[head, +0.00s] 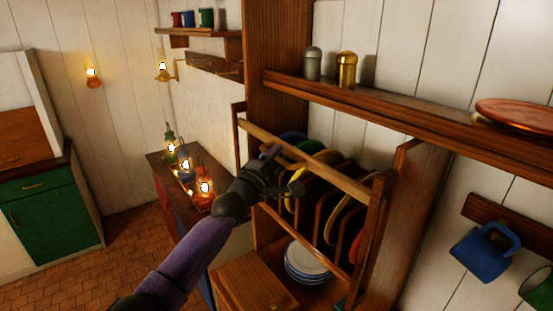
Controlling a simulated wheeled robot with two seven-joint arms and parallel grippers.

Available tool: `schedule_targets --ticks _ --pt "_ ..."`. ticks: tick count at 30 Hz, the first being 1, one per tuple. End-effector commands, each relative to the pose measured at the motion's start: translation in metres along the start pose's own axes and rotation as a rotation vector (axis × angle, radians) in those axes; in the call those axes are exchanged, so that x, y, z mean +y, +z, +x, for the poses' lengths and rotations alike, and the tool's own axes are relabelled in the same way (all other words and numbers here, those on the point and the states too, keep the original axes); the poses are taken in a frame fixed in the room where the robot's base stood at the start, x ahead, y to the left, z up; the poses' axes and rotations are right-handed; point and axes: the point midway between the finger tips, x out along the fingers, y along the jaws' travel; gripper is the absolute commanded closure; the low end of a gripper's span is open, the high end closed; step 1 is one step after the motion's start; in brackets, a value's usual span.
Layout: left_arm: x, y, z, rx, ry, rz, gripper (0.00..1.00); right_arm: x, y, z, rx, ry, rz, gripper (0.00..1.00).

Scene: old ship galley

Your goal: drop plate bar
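The wooden plate bar (337,176) runs across the upper front of the plate rack (376,235), sloping down to the right in the picture. Several coloured plates stand upright in the slots behind it, among them a green one (292,139) and a yellow one (346,215). My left gripper (287,169) is at the bar's left half, its two fingers spread apart. It covers part of the rack, and I cannot tell whether it touches the bar. My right gripper is not in view.
A stack of white plates (306,262) sits below the rack. A shelf (400,112) above holds two shakers (346,70) and a copper plate (520,112). Lit lamps (204,188) stand on the counter to the left. A blue mug (484,252) hangs at right.

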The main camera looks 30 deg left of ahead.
Motion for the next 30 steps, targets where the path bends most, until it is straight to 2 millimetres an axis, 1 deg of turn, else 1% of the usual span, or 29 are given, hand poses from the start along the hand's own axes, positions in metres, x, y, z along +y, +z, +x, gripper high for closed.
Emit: schedule_targets --ticks 1,2,3,5,30 --pt "-0.0001 0.0001 -0.0001 0.0 0.0 0.0 0.72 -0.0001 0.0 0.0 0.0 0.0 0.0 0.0" --pt "-0.0001 0.0001 -0.0001 0.0 0.0 0.0 0.78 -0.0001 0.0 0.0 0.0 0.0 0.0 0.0" --pt "-0.0001 0.0001 -0.0001 0.0 0.0 0.0 0.87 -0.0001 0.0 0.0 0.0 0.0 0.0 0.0" --pt "-0.0001 0.0001 -0.0001 0.0 0.0 0.0 1.0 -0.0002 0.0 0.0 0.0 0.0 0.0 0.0" --pt "0.0001 0.0002 -0.0002 0.0 0.0 0.0 1.0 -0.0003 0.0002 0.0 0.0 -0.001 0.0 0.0"
